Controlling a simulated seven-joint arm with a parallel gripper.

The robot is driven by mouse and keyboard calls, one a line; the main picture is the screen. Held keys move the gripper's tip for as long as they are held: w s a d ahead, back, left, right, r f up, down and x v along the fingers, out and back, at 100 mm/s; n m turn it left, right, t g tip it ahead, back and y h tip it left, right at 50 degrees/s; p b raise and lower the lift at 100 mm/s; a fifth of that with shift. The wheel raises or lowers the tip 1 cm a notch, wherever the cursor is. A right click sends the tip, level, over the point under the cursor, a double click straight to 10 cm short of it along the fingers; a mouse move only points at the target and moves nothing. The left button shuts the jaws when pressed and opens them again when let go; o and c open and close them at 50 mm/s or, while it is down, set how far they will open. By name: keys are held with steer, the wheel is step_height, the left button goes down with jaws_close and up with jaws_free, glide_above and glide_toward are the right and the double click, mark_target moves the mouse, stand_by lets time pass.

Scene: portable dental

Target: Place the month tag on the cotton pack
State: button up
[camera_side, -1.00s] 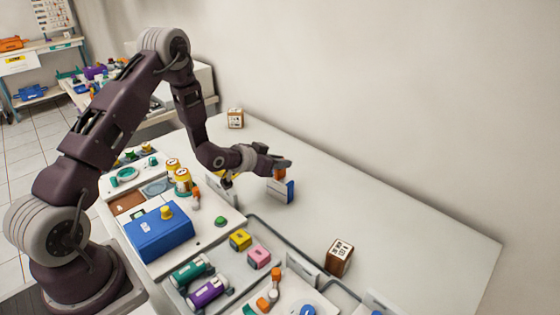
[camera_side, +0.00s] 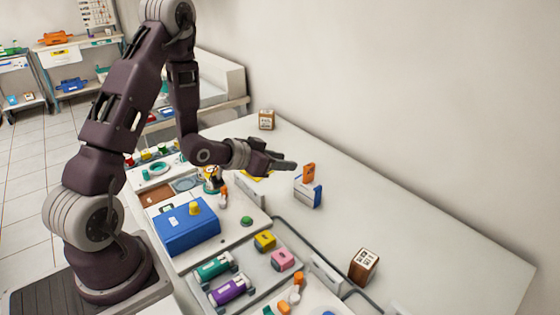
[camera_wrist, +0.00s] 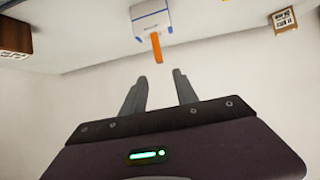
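An orange tag (camera_side: 308,172), which I take for the month tag, stands upright at the top of a small white and blue pack (camera_side: 308,193), apparently the cotton pack, on the table. In the wrist view the orange tag (camera_wrist: 156,47) juts from the edge of the white pack (camera_wrist: 150,20). Whether it sits on top or in a slot is unclear. My gripper (camera_side: 292,165) is just left of the tag, apart from it. In the wrist view my gripper (camera_wrist: 160,76) has its two fingers spread with nothing between them.
A brown box (camera_side: 364,264) stands to the front right, and another (camera_side: 266,119) at the back. A blue case (camera_side: 186,227), a yellow block (camera_side: 265,241), a pink block (camera_side: 283,259) and teal and purple cylinders lie left and in front. The table right of the pack is clear.

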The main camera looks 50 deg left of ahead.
steer(key=s+d+r+g+y, duration=0.1)
steer(key=s+d+r+g, duration=0.15)
steer(key=r, duration=0.35)
steer(key=s+d+r+g+y, duration=0.1)
steer(key=s+r, duration=0.3)
steer(key=r, duration=0.1)
steer(key=s+d+r+g, duration=0.1)
steer(key=s+d+r, duration=0.1)
steer(key=s, duration=0.5)
steer(key=s+d+r+g+h, duration=0.1)
steer(key=s+d+r, duration=0.1)
steer(key=s+d, duration=0.2)
steer(key=s+d+r+g+h, duration=0.1)
steer(key=s+d, duration=0.2)
steer(key=s, duration=0.7)
steer(key=shift+s+r, duration=0.2)
steer(key=shift+r, duration=0.2)
